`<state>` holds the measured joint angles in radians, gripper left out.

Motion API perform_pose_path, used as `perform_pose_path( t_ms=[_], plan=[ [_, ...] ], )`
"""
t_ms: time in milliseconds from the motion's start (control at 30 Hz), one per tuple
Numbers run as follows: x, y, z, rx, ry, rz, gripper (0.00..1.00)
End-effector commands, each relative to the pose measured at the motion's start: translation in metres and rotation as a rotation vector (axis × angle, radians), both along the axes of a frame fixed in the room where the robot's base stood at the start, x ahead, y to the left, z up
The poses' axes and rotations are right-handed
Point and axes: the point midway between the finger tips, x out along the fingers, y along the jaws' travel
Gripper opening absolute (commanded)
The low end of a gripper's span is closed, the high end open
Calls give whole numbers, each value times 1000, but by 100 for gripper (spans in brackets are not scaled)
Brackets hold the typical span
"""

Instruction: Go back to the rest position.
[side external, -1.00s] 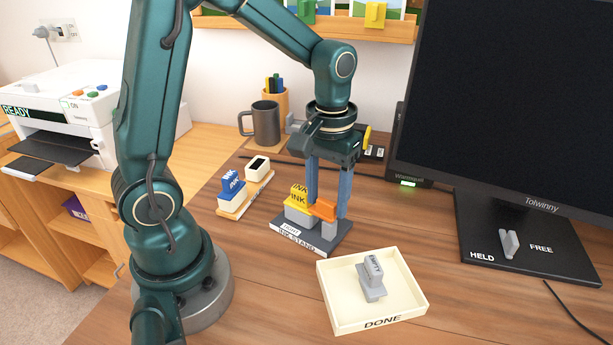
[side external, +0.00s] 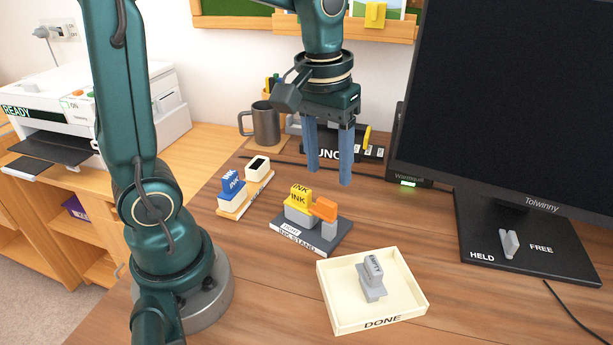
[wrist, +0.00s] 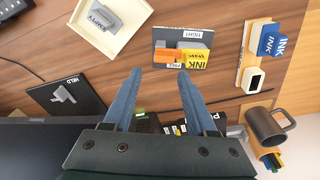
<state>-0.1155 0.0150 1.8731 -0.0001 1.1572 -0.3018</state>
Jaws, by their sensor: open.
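My gripper (side external: 328,160) is open and empty, with its two blue fingers pointing down above the desk. In the wrist view its fingers (wrist: 158,92) are spread apart with nothing between them. The ink stand (side external: 322,246) is below it, apart from the fingertips. On the stand are a yellow INK cartridge (side external: 299,204) in a grey holder and an orange piece (side external: 323,209) on a grey block. They also show in the wrist view, where the yellow cartridge (wrist: 196,60) is beyond the fingertips. No rest position marker is visible.
A cream DONE tray (side external: 337,306) holds a grey cartridge (side external: 371,280). A monitor (side external: 530,100) stands at the right, its base bearing HELD and FREE labels. A blue INK cartridge (side external: 231,186), a mug (side external: 262,125) and a printer (side external: 75,115) are at the left. A shelf (side external: 380,28) is behind.

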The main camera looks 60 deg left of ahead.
Motion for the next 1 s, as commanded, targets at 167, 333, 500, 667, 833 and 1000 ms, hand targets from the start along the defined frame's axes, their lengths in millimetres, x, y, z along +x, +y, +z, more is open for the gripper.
perform_pose_path(
  t_ms=[167,333,500,667,833,1000],
  plan=[
    [-29,-13,24,21,-148,-90,57],
    [-57,-22,28,49,-274,-201,57],
    [-77,-27,20,78,-363,-305,57],
    [-86,-28,7,101,-383,-376,57],
    [-85,-28,5,107,-383,-397,57],
    [-85,-28,5,107,-383,-397,57]
  ],
)
